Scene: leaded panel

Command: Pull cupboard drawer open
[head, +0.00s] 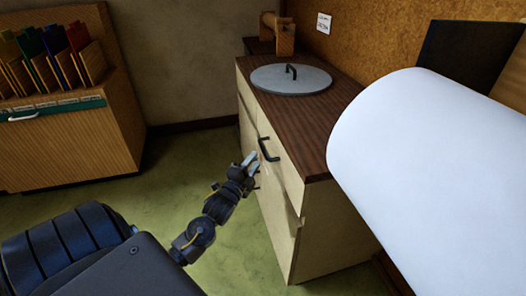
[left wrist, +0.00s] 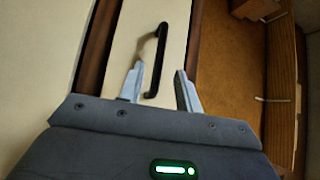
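The cupboard (head: 325,225) has a cream front and a dark wood top. Its upper drawer (head: 287,167) looks shut, with its front about flush. A black bar handle (head: 264,149) is on the drawer front. My left gripper (head: 252,161) is just in front of the handle, with its fingers towards the drawer. In the left wrist view, my left gripper (left wrist: 159,69) has its fingers apart, with the handle (left wrist: 159,50) showing between them, nearer the left finger. I cannot tell whether that finger touches it. My right gripper is not in view.
A grey round lid (head: 290,79) with a black handle and a wooden object (head: 283,38) are on the cupboard. A large white rounded shape (head: 425,150) blocks the right side. A wooden rack (head: 65,150) with coloured folders stands left. Green floor (head: 165,185) between is clear.

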